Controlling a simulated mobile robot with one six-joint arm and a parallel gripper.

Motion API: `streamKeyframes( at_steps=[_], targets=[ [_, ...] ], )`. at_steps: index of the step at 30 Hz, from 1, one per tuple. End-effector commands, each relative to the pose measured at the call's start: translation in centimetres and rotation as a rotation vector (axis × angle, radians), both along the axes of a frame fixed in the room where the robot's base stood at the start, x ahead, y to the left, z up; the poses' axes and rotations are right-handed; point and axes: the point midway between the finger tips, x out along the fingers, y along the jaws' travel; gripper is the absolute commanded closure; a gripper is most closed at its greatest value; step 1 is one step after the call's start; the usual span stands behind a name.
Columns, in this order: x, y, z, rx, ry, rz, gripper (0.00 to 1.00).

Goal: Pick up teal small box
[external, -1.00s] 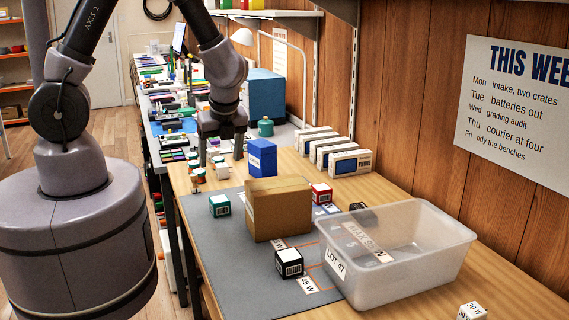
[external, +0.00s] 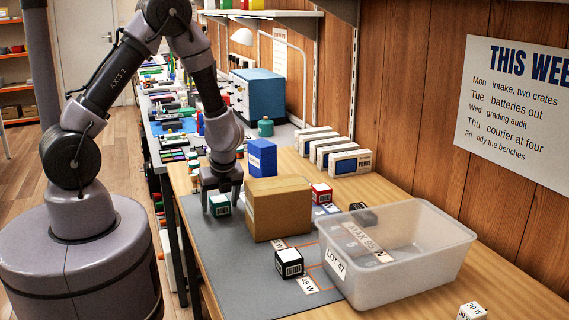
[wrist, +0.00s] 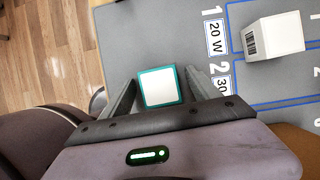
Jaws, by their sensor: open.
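The teal small box (external: 219,205) sits on the grey mat (external: 222,262), left of the big brown box (external: 278,208). My gripper (external: 221,202) is low over it, pointing down, with the fingers apart. In the wrist view the teal box (wrist: 160,86) shows a pale top with a teal rim and lies between the two open fingers of my gripper (wrist: 160,80). It looks nearer the right finger. I cannot tell whether either finger touches it. Part of the box is hidden behind my gripper in the external view.
The blue box (external: 262,158) stands just behind the brown box. A red box (external: 321,194) and black box (external: 289,263) lie nearby. A clear bin (external: 400,285) stands at the right. A white barcoded box (wrist: 274,38) shows in the wrist view. The mat's front-left is clear.

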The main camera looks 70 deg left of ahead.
Motion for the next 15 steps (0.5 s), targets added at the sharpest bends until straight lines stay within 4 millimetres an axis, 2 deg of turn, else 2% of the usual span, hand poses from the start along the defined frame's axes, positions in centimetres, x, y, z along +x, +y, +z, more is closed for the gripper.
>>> streamKeyframes(
  at_steps=[2,3,12,13,15],
  targets=[
    [0.03,-0.02,0.24,0.000,-0.001,0.000,0.29],
    [0.02,-0.02,0.25,0.000,-0.001,0.000,0.33],
    [0.02,-0.03,0.27,0.000,-0.001,0.001,0.92],
    [0.02,-0.03,0.27,0.000,-0.001,0.001,0.96],
    [0.02,-0.03,0.27,0.000,-0.001,0.001,0.96]
  ],
)
